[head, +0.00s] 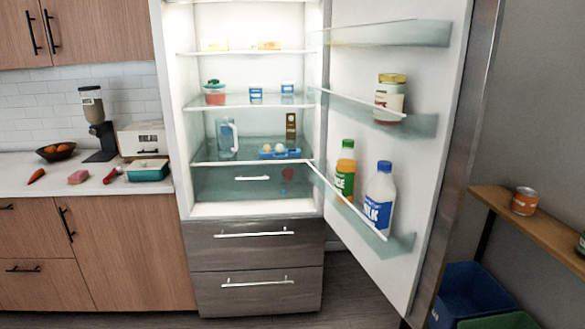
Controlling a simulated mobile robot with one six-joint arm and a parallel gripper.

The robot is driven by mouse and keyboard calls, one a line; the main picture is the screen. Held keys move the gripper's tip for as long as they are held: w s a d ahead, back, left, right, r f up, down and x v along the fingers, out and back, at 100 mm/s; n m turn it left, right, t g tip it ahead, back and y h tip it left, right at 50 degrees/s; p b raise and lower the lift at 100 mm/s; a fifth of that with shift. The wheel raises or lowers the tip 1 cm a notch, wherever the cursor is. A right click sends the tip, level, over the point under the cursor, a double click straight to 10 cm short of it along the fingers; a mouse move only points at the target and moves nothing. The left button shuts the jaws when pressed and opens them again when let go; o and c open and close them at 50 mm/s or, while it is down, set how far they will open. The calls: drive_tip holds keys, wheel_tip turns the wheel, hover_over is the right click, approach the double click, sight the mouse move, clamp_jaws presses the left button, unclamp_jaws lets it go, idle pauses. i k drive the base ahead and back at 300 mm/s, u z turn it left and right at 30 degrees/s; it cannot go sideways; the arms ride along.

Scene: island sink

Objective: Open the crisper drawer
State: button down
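The fridge (170,100) stands open, its door (400,150) swung out to the right. The crisper drawer (220,181) is the clear greenish drawer at the bottom of the lit compartment, under the lowest glass shelf. Its short white handle (252,178) faces me. The drawer appears pushed in. A small reddish thing (287,174) shows through its front on the right. My gripper is not in view.
Door bins hold a milk bottle (380,198), a juice bottle (345,172) and a jar (390,97). An egg tray (279,154) and a pitcher (227,138) stand above the drawer. Two grey drawers (255,262) below are shut. A counter (55,180) is left; bins (470,290) stand right.

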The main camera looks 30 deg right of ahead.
sight(302, 166)
drive_tip(key=z, duration=0.65)
drive_tip(key=k, duration=1.05)
drive_tip(key=i, duration=0.9)
